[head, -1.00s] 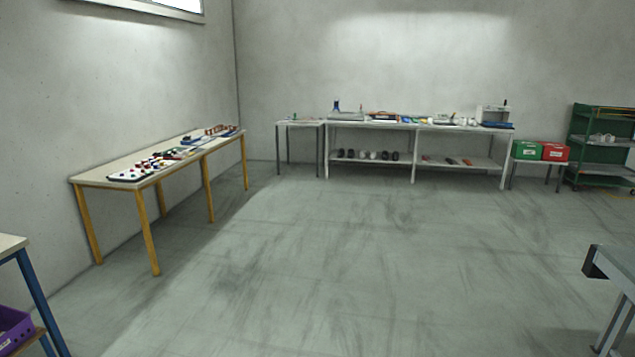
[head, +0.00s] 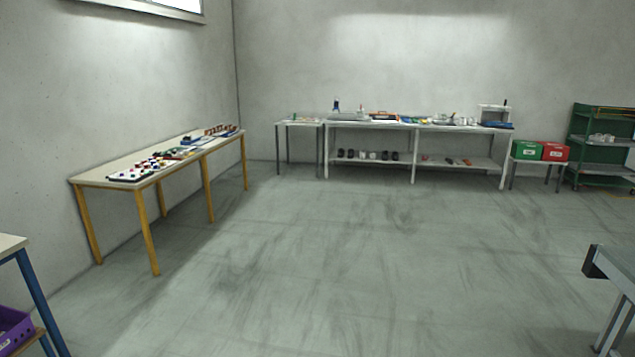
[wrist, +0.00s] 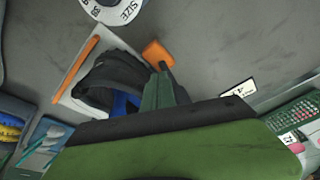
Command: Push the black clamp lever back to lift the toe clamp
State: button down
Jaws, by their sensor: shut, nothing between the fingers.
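In the wrist view, my gripper (wrist: 167,88) is shut and empty, with its dark green fingers pointing up the picture. Its wide green and black body fills the bottom of that view. A black shoe-like piece (wrist: 108,80) with a blue part (wrist: 124,104) sits on a pale plate just left of the fingers. An orange block (wrist: 155,53) shows just beyond the fingertips; I cannot tell whether they touch. I cannot make out the black clamp lever or the toe clamp for sure. My gripper is not in the head view.
Bare grey surface lies between. In the head view, a long white bench (head: 416,128) stands by the back wall, a wooden table (head: 90,176) at left. The floor between is clear.

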jog(key=shift+w+a, duration=0.15)
jog(key=shift+a, duration=0.55)
notch_tip(320, 180, up, 9)
jog(key=p, duration=0.9)
